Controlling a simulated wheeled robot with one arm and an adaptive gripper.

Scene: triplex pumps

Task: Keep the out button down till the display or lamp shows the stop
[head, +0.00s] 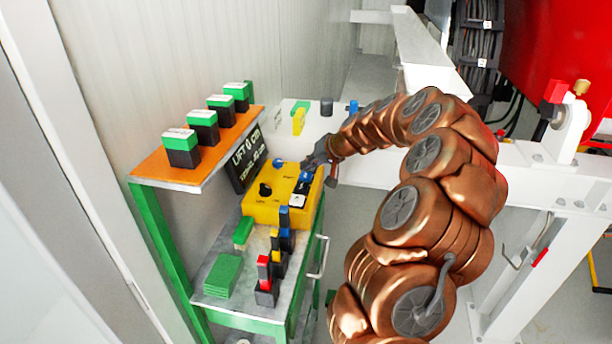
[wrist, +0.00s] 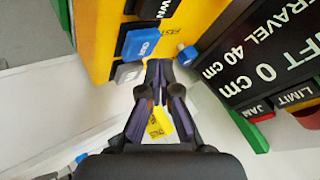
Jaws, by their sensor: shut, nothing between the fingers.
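The yellow control box (head: 262,212) stands on the bench, with its edge at the upper left of the wrist view (wrist: 100,30). Its blue button (wrist: 140,42) has a small turned label, hard to read. A black button marked DOWN (wrist: 158,8) and a grey button (wrist: 128,72) flank it. The display (wrist: 262,72) reads LIFT 0 cm and TRAVEL 40 cm. My gripper (wrist: 158,66) is shut and empty, close to the box edge; contact with a button is unclear.
An orange shelf (head: 160,163) with several green-topped black blocks stands left of the display. A white beam (head: 440,75) runs behind my arm.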

